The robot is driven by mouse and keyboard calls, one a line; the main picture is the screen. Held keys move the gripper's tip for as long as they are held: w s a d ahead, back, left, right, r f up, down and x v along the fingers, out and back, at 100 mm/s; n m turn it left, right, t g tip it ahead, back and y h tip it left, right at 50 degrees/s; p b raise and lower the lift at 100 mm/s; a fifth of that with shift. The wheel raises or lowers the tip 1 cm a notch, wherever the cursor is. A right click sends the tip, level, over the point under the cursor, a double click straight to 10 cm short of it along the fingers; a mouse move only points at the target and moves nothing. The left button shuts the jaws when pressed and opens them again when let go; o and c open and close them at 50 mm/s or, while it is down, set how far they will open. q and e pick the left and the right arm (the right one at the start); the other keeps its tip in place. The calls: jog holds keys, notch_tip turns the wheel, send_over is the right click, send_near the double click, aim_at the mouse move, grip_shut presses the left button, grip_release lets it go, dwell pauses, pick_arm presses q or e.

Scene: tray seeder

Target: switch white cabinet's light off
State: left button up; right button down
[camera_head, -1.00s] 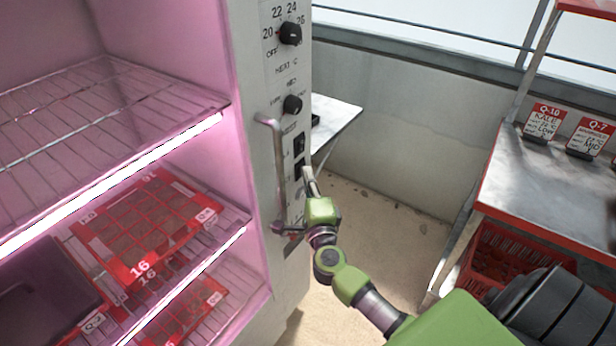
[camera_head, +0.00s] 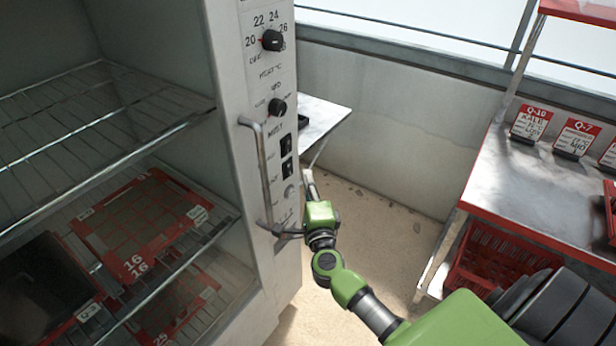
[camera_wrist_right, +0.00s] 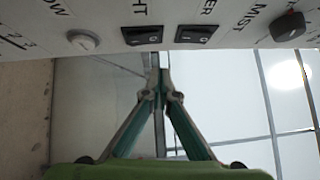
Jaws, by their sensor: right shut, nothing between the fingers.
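The white cabinet (camera_head: 235,50) stands open at the left, its interior unlit and grey. Its control strip carries two black rocker switches, an upper one (camera_head: 286,144) and a lower one (camera_head: 287,169). In the right wrist view, the switch near the letters "HT" (camera_wrist_right: 142,36) sits beside another marked "ER" (camera_wrist_right: 194,35). My right gripper (camera_head: 308,178) is shut and empty, its tips just right of the panel near the lower switch. In the wrist view the fingertips (camera_wrist_right: 160,68) meet just below the panel edge; contact cannot be told. My left gripper is out of view.
A vertical handle (camera_head: 262,175) sticks out left of the switches. Two black knobs, upper (camera_head: 272,40) and lower (camera_head: 277,107), sit above. Wire shelves (camera_head: 100,110) hold red trays. A metal table (camera_head: 500,190) with signs stands right, a red crate (camera_head: 495,258) below.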

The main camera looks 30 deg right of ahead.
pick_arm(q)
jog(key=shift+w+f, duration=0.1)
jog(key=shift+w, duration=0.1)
pick_arm(e)
jog(key=v, duration=0.9)
jog(key=shift+a+r, duration=0.3)
jog(key=shift+r, duration=0.4)
